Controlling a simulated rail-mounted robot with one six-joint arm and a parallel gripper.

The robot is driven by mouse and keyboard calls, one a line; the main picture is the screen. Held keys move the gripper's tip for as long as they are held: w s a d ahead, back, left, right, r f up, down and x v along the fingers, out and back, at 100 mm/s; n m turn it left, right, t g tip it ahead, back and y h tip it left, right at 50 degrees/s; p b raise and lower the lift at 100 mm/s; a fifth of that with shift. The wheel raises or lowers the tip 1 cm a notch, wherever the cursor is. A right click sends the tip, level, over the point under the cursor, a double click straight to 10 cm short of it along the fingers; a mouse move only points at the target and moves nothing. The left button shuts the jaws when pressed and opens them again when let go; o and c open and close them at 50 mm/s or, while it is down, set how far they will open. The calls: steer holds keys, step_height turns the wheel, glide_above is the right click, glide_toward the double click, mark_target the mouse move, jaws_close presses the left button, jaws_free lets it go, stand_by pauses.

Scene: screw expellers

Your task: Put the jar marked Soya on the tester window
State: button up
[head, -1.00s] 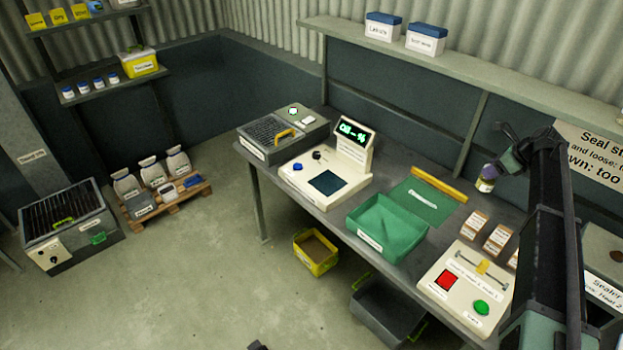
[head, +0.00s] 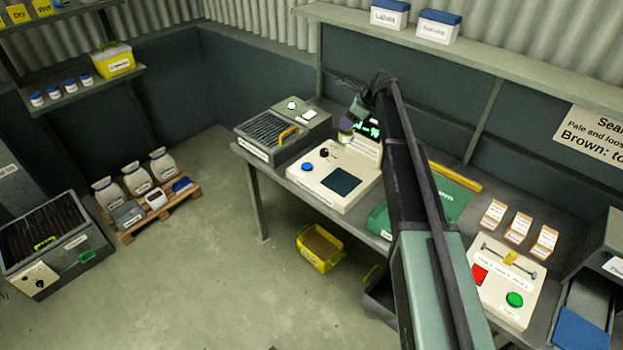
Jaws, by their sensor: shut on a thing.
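My gripper (head: 353,113) is shut on a small jar (head: 346,132) with a purple upper part and a paler lower part. The jar is held in the air, in front of the tester's display at the upper part of the tester. Any marking on the jar is too small to read. The tester (head: 318,190) is a cream box with a blue button, a black knob and a green-lit display partly hidden by my gripper. The tester window (head: 341,181) is a dark square on its top, bare, below and apart from the jar in the picture.
A grey grilled unit (head: 270,138) stands left of the tester. My arm partly hides the green tray (head: 378,220) and green mat (head: 452,200) to its right. A sealer (head: 495,290) and small packets (head: 518,228) are further right. A shelf (head: 500,60) runs above the bench.

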steer(key=shift+a, duration=0.2)
step_height(320, 180, down, 20)
steer(key=b, duration=2)
steer(key=shift+d+f, duration=0.15)
steer(key=shift+f, duration=0.1)
steer(key=shift+r, duration=0.3)
steer(key=shift+f, duration=0.2)
steer(key=o, duration=1.4)
steer(key=shift+c, duration=0.2)
steer(key=shift+r, duration=0.1)
